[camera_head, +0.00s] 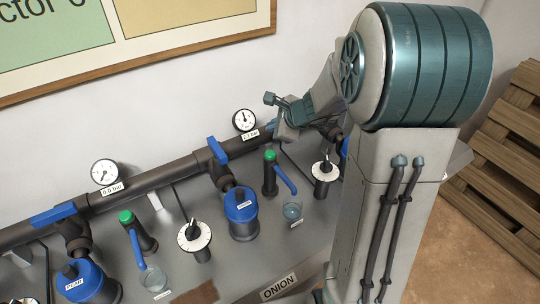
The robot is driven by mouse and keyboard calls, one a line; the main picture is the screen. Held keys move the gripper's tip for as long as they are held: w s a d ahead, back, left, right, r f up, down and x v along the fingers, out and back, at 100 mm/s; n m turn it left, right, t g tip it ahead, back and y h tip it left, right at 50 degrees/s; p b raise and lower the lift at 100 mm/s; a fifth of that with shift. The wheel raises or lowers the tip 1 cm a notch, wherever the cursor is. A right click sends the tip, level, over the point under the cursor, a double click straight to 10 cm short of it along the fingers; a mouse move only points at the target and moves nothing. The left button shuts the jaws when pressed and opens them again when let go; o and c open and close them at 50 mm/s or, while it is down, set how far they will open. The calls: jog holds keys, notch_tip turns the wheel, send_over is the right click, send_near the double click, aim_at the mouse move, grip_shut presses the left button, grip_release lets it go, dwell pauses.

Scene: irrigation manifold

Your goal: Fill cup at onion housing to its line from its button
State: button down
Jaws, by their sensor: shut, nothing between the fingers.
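The onion housing (241,213) is a blue-topped dark cylinder on the grey bench, in the middle of the head view. The ONION plate (279,287) is on the bench front below it. Right of the housing stands a dark tap with a green button (269,155) and a blue spout (285,180). A small clear cup (292,211) stands below the spout, with bluish contents low in it. Its line and exact level are too small to read. My gripper (287,131) is above the bench, up and right of the green button, shut and empty, apparently not touching it.
A dark pipe (150,180) with blue valve levers runs along the wall. Gauges (105,172) and (245,120) sit on it. White dials (194,235) and (324,168) stand nearby. The PEAR housing (85,281) and its cup (154,280) are left. Pallets (510,150) lean at right.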

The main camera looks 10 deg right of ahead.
aim_at(273, 155)
jog(key=shift+f+b, duration=2.95)
jog(key=shift+f, duration=0.6)
jog(key=shift+f+b, duration=0.45)
jog(key=shift+b, duration=0.1)
jog(key=shift+f+b, duration=0.55)
jog(key=shift+b, duration=0.05)
jog(key=shift+r, duration=0.15)
jog(key=shift+r+p, duration=0.8)
jog(key=shift+r, duration=0.05)
notch_tip(273, 155, up, 5)
jog(key=p, duration=0.4)
jog(key=shift+r, duration=0.1)
